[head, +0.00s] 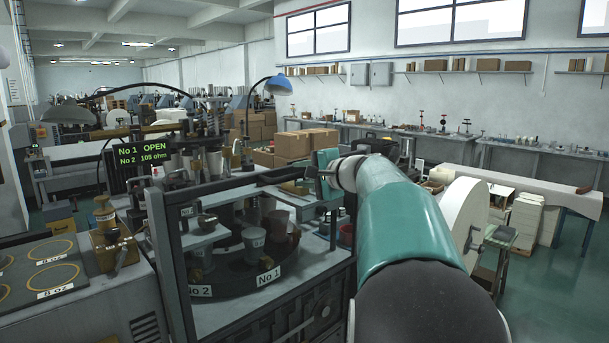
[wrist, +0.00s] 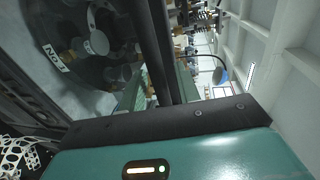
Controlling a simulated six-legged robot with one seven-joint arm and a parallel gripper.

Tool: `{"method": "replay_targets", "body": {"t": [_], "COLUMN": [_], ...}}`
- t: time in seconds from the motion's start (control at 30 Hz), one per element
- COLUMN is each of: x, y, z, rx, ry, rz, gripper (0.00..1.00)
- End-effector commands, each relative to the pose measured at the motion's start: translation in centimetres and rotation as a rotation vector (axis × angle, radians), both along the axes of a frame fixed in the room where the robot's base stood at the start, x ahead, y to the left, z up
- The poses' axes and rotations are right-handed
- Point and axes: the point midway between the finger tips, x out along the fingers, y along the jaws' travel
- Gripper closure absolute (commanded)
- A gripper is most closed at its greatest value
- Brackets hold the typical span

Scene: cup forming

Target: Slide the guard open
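The guard, a dark-framed clear panel, stands at the front of the forming machine; its left post (head: 164,245) and top bar (head: 235,184) show in the head view. Behind it is a dark turntable with cups, labelled No 1 (head: 268,276) and No 2. My gripper (head: 313,173) is at the right end of the top bar, and its teal hand is partly hidden by my wrist. In the wrist view, two dark bars (wrist: 157,50) run up from the hand's black edge. I cannot tell whether the fingers are around a bar, or whether they are open or shut.
A green-lit display (head: 141,152) reading No 1 OPEN and No 2 105 ohm stands behind the machine. A blue lamp (head: 279,85) hangs over the bench. Cardboard boxes (head: 293,145) are stacked beyond. A panel with yellow rings (head: 45,268) is at the left. Open floor lies at the right.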

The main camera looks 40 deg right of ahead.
Motion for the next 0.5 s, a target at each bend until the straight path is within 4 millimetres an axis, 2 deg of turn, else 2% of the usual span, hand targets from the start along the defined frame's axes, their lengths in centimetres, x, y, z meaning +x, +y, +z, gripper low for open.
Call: {"method": "replay_targets", "body": {"t": [0.1,0.27,0.5], "x": [-0.07,-0.08,-0.09], "y": [-0.03,-0.02,-0.02], "z": [0.02,0.03,-0.05], "rx": [0.0,0.0,0.0], "ry": [0.0,0.0,0.0], "rz": [-0.001,-0.001,-0.001], "gripper": [0.7,1.0,1.0]}}
